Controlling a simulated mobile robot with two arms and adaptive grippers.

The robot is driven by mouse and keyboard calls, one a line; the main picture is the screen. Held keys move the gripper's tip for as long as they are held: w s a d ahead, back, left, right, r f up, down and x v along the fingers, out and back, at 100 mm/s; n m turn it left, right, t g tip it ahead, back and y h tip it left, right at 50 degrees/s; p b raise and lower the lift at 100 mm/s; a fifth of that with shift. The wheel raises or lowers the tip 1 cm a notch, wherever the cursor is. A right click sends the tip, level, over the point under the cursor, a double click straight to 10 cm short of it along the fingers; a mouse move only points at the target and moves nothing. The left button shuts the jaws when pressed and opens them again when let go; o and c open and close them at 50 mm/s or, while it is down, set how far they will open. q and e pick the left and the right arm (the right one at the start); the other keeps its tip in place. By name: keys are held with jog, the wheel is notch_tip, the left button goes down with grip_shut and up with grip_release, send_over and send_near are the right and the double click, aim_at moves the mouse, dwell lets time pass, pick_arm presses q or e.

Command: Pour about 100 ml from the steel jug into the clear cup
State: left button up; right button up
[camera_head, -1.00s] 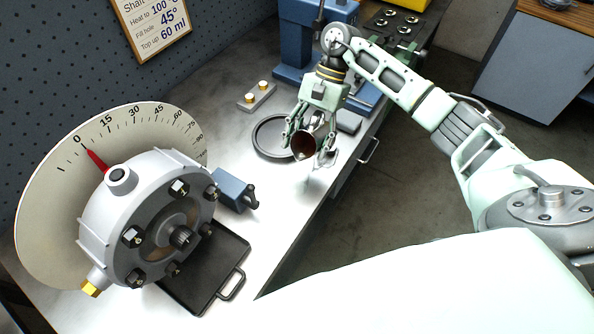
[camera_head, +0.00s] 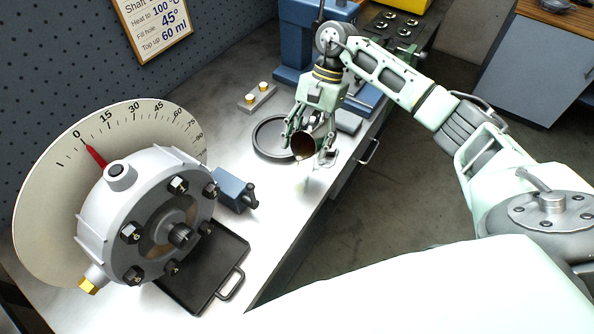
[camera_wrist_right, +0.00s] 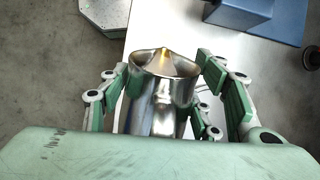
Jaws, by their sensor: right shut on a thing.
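The steel jug (camera_head: 304,146) is between the fingers of my right gripper (camera_head: 308,146), which is shut on it. The jug is tilted, its dark, reddish mouth facing the head camera. In the right wrist view the jug (camera_wrist_right: 163,88) is between the green finger pads, with an amber glint at its lip. A faint, clear shape (camera_head: 312,180) below the jug may be the clear cup, but its outline is too weak to be sure. I cannot tell whether liquid is falling. My left gripper is out of view.
A round black dish (camera_head: 257,145) lies beside the jug on the steel bench. A grey housing with a dial (camera_head: 45,210) and a black tray (camera_head: 238,252) occupy the near left. A blue block (camera_head: 232,188) sits between. The bench's right edge is close to the jug.

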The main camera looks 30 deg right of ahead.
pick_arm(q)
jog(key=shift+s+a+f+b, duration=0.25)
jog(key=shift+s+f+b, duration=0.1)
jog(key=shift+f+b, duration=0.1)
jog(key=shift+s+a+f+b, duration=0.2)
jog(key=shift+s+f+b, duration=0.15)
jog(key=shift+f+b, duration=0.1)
pick_arm(e)
jog(key=shift+f+t+h, duration=0.35)
jog(key=shift+t+h, duration=0.05)
jog(key=shift+h, duration=0.3)
